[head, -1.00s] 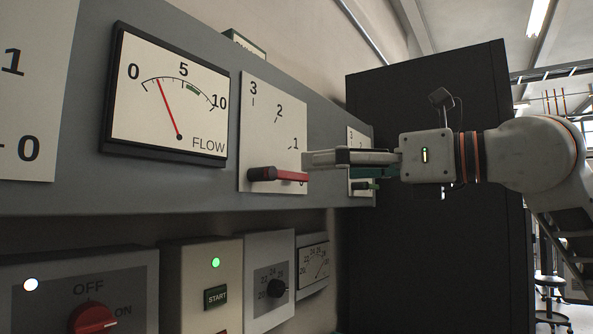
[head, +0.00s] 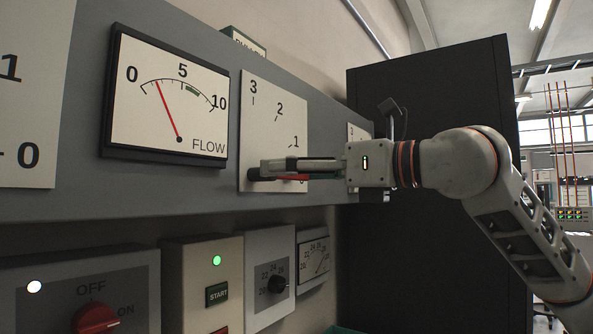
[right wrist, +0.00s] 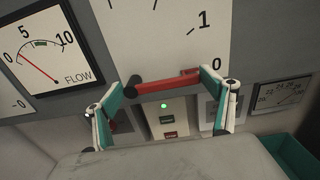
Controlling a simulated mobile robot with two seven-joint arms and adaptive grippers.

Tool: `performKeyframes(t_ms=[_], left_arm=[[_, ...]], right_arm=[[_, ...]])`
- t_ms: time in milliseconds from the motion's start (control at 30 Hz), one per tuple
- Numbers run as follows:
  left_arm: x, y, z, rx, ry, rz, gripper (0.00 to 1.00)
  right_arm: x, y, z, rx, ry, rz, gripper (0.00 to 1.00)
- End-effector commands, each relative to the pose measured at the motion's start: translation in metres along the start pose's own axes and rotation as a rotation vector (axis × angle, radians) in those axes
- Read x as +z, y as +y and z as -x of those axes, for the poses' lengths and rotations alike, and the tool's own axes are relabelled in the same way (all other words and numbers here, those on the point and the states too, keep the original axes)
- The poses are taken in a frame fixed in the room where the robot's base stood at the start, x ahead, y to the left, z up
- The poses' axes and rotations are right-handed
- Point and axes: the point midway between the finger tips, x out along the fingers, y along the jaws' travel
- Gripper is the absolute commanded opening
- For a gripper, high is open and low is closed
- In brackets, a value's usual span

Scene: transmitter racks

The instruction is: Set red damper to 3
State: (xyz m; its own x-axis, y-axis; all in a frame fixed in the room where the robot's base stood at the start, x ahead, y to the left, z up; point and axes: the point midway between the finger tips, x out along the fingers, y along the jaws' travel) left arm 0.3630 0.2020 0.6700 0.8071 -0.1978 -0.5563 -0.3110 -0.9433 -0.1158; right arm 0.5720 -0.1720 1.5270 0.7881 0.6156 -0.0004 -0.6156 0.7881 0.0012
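The red damper is a lever with a dark hub on a white scale plate (head: 258,120) marked 3, 2, 1. In the head view the lever (head: 292,178) lies nearly level, partly behind my right gripper (head: 266,168). In the right wrist view the red lever (right wrist: 165,84) points right, its tip close to the 0 mark. My right gripper (right wrist: 168,90) is open, its fingertips near either end of the lever with the lever across the gap. Contact cannot be told. My left gripper is not in view.
A FLOW gauge (head: 170,95) left of the plate reads low. Below are an OFF/ON red knob (head: 95,318), a START button box (head: 216,293) and a small dial (head: 278,284). A dark cabinet (head: 440,240) stands at the right. A green bin (right wrist: 295,155) shows lower right.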

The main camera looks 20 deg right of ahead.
Motion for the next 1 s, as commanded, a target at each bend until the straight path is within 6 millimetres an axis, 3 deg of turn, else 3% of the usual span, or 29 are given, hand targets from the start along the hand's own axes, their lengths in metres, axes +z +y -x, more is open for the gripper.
performKeyframes(t_ms=[100,467,1000], left_arm=[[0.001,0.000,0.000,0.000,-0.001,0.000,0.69],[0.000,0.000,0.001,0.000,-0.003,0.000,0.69],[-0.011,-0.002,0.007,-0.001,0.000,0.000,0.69]], right_arm=[[0.000,0.000,0.000,-0.001,0.000,0.000,0.44],[0.005,0.001,0.000,-0.001,-0.001,0.068,0.44],[0.025,0.010,0.001,-0.002,-0.002,0.521,0.44]])
